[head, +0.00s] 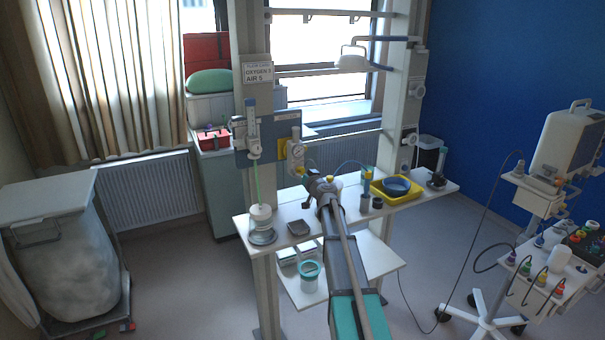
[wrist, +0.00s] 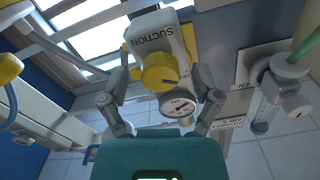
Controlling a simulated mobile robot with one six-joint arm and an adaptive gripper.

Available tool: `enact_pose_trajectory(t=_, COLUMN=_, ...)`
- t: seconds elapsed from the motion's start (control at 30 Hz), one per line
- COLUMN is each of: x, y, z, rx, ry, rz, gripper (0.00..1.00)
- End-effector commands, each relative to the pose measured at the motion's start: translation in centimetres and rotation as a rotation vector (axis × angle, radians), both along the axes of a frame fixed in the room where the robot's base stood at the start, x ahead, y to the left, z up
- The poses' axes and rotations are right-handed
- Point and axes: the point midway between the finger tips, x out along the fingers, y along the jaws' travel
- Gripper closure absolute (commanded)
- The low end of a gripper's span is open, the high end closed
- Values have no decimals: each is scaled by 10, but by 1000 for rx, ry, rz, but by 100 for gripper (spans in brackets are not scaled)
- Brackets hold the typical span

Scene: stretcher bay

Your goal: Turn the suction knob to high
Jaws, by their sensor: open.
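The suction unit (wrist: 152,30), a pale body marked SUCTION, fills the upper middle of the wrist view. Its round yellow knob (wrist: 158,72) has a small dark mark near its right edge. A round white gauge (wrist: 178,105) sits just below the knob. My gripper (wrist: 163,76) is open, with one finger on each side of the knob; I cannot tell whether either finger touches it. In the head view the suction unit (head: 296,150) hangs on the blue rail panel, and my gripper (head: 316,184) is just in front and below. The knob's setting is not readable.
A flowmeter (wrist: 285,85) with a green tube is right of the gripper in the wrist view. The shelf (head: 405,198) below holds a yellow tray (head: 376,194) with a blue bowl, and a jar (head: 262,222). A monitor cart (head: 565,160) stands at right.

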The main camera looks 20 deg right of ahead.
Motion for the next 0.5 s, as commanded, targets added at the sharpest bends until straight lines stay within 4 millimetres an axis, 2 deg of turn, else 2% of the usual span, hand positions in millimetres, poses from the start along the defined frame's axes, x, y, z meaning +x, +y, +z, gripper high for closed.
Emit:
enact_pose_trajectory(t=0.37, x=4, y=1, z=0, rx=0, ry=0, rz=0, gripper=19)
enact_pose_trajectory(t=0.5, x=4, y=1, z=0, rx=0, ry=0, rz=0, gripper=41)
